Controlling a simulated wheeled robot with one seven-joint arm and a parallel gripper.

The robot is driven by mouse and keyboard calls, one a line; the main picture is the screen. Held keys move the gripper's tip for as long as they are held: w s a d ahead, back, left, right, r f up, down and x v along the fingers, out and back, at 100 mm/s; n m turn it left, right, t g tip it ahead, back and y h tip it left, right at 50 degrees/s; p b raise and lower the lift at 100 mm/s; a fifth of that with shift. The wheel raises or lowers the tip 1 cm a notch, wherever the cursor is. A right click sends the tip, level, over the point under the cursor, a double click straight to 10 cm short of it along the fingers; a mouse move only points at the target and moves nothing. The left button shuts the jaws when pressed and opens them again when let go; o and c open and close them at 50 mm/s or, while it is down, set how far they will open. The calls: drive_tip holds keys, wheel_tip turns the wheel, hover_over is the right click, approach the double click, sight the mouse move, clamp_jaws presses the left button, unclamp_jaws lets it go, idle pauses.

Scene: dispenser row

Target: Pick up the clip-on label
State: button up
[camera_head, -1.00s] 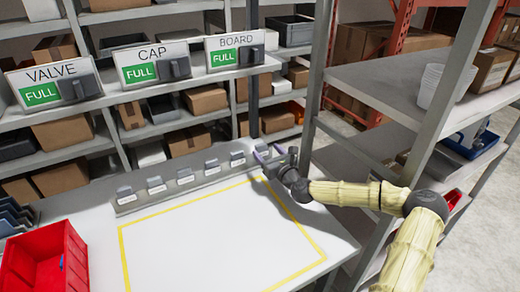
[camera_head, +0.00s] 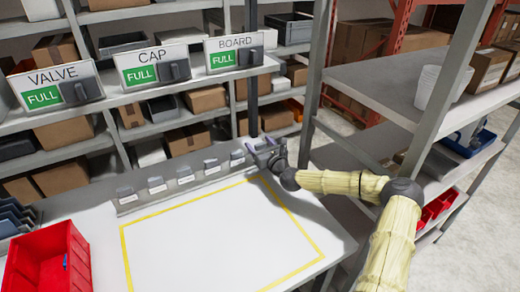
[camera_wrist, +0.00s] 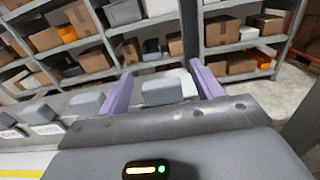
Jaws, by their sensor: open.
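Several small grey clip-on labels stand in a row on a low strip along the back of the white table. The right-hand one (camera_head: 237,158) is right beside my gripper (camera_head: 257,147) in the head view. In the wrist view my gripper (camera_wrist: 160,75) has its two purple fingers apart. A grey label (camera_wrist: 160,93) with a pale face shows between them, and I see no finger pressing on it. More labels, such as this one (camera_wrist: 87,103), stand to its left. The lower part of the framed label is hidden by my gripper's body.
A yellow outline (camera_head: 205,196) marks an empty area of the white table (camera_head: 215,235). A red bin (camera_head: 78,262) stands at the front left. Signs reading VALVE (camera_head: 54,87), CAP (camera_head: 156,66) and BOARD (camera_head: 235,52) hang behind, each showing FULL. A shelf post (camera_head: 308,90) rises close to my arm.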

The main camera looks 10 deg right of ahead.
sight(260, 144)
drive_tip(key=shift+c, duration=0.3)
drive_tip(key=c, duration=1)
wheel_tip(260, 144, up, 10)
drive_tip(key=shift+r+b, duration=0.1)
drive_tip(key=shift+b, duration=0.45)
